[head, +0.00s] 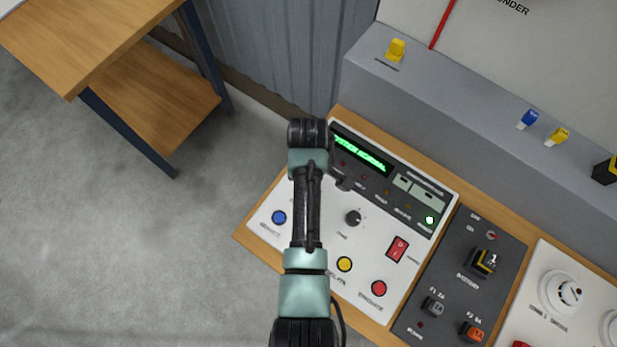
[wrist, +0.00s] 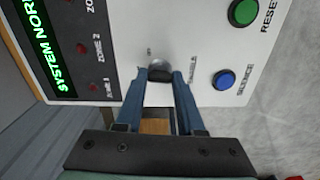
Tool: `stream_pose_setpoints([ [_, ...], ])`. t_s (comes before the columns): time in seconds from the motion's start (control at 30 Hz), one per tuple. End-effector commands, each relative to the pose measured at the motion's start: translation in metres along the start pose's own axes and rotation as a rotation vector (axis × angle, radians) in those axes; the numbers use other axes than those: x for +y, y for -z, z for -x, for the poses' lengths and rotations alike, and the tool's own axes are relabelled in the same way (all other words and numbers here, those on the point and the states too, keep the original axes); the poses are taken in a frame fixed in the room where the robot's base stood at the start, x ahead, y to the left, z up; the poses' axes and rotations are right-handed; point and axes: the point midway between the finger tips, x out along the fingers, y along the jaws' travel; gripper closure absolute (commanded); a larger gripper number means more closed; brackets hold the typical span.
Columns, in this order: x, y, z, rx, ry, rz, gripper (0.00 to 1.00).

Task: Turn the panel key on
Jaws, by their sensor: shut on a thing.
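The panel key (wrist: 160,67) shows as a small grey round-topped piece at its lock on the white panel face in the wrist view. My gripper (wrist: 160,77) is shut on it, one blue finger on each side. The fingers hide part of the key and its labels, so I cannot tell which way it is turned. In the head view my arm covers the key and the gripper. The white alarm panel (head: 374,286) lies on a wooden bench, with a lit green display (head: 361,154) whose text reads "SYSTEM NOR..." in the wrist view.
A blue button (wrist: 223,79) and a green reset button (wrist: 243,12) are close to the key.

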Motion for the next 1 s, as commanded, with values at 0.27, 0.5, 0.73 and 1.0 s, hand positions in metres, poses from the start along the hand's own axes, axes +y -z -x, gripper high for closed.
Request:
stream_pose_setpoints([
  [0.27, -0.0002, 0.0005, 0.0025, 0.000, 0.001, -0.208, 1.00],
  [0.5, 0.0001, 0.0004, 0.0024, 0.000, 0.001, -0.437, 1.00],
  [0.73, 0.0004, 0.0007, 0.0022, 0.001, 0.000, -0.646, 1.00],
  [1.0, 0.0007, 0.0008, 0.0017, 0.002, 0.000, -0.841, 1.00],
])
